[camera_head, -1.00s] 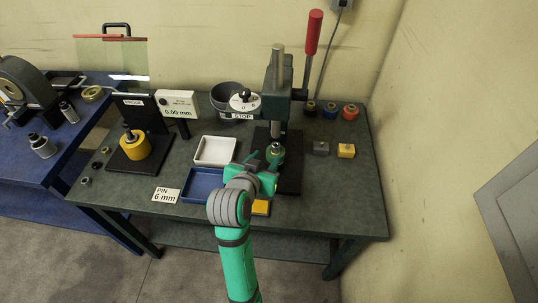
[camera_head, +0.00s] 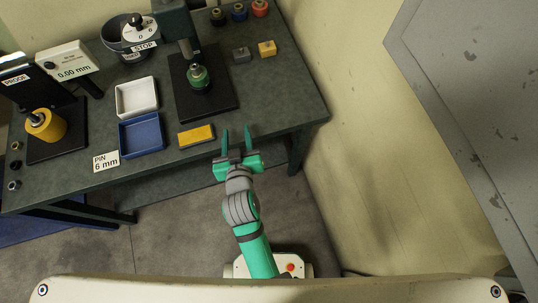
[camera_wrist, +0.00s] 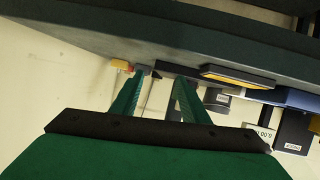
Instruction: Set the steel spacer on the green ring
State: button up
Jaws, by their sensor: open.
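The green ring (camera_head: 199,80) stands on the dark base plate of the press at the middle back of the bench. A small steel-coloured piece, which looks like the steel spacer (camera_head: 196,69), sits on top of it, roughly centred. My gripper (camera_head: 236,140) is open and empty, off the front edge of the bench, well apart from the ring. Its two fingers also show spread in the wrist view (camera_wrist: 160,80), with nothing between them. The ring and spacer cannot be made out in the wrist view.
A yellow pad (camera_head: 196,136) lies near the front edge, with a blue tray (camera_head: 141,149) and white tray (camera_head: 136,112) to its left. Grey (camera_head: 241,54) and yellow (camera_head: 267,48) blocks stand right of the press. A grey cabinet (camera_head: 470,100) stands at right.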

jog(key=s+d+m, duration=0.1)
jog(key=s+d, duration=0.2)
jog(key=s, duration=0.5)
jog(key=s+d+m+t+h, duration=0.1)
jog(key=s+d, duration=0.2)
jog(key=s, duration=0.5)
jog(key=s+d+r+m+t, duration=0.1)
jog(key=s+d, duration=0.3)
jog(key=s, duration=0.4)
jog(key=shift+s+h, duration=0.2)
jog(key=shift+h, duration=0.2)
